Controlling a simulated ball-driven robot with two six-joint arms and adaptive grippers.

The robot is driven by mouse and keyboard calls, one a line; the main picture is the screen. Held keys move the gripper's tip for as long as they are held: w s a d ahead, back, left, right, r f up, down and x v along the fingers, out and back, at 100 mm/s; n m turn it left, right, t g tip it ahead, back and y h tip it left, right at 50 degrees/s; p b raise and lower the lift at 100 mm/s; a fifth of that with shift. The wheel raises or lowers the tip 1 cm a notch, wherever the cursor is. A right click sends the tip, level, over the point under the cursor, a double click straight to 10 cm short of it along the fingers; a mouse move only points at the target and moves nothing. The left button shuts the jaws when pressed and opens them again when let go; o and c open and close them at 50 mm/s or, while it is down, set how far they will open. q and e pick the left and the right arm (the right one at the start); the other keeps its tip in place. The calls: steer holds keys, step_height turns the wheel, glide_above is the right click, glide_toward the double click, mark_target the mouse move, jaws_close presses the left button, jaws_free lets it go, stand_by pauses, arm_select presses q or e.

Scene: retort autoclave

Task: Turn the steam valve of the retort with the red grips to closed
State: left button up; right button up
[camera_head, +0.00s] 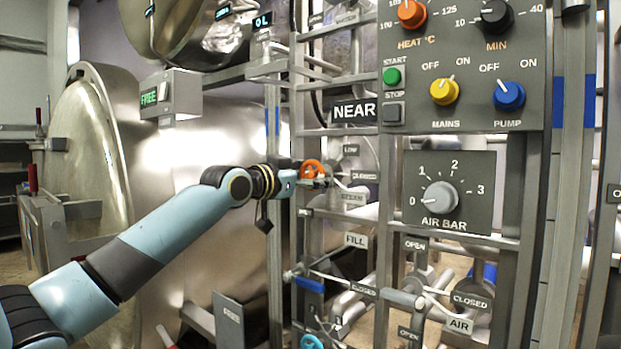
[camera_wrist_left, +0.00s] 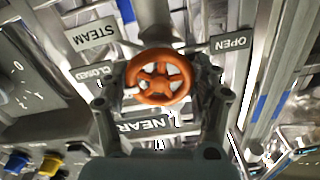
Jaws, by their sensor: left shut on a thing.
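The steam valve's orange handwheel (camera_head: 311,166) sits on the pipe frame beside plates reading STEAM (camera_head: 353,198) and CLOSED (camera_head: 364,176). In the left wrist view the spoked wheel (camera_wrist_left: 158,78) is in the middle, between the fingers, with STEAM (camera_wrist_left: 97,36) and CLOSED (camera_wrist_left: 93,72) plates on the left and OPEN (camera_wrist_left: 230,43) on the right. My left gripper (camera_head: 318,180) is shut on the wheel's rim. A large steel retort (camera_head: 215,150) stands behind my arm. Red grips (camera_head: 33,178) show at the far left by its round door. My right gripper is out of view.
A control panel (camera_head: 463,110) with knobs and an AIR BAR gauge panel (camera_head: 450,225) stand right of the valve. A NEAR sign (camera_head: 353,112) hangs above it. A blue-handled FILL valve (camera_head: 309,285) and pipes lie below. Frame posts crowd the gripper.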

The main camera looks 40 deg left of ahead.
arm_select(q)
steer(key=shift+f, duration=0.3)
steer(key=o, duration=0.9)
steer(key=shift+o, duration=1.4)
steer(key=shift+r, duration=0.2)
steer(key=shift+s, duration=0.15)
steer(key=s, duration=0.7)
steer(key=shift+a, duration=0.25)
steer(key=shift+s, duration=0.1)
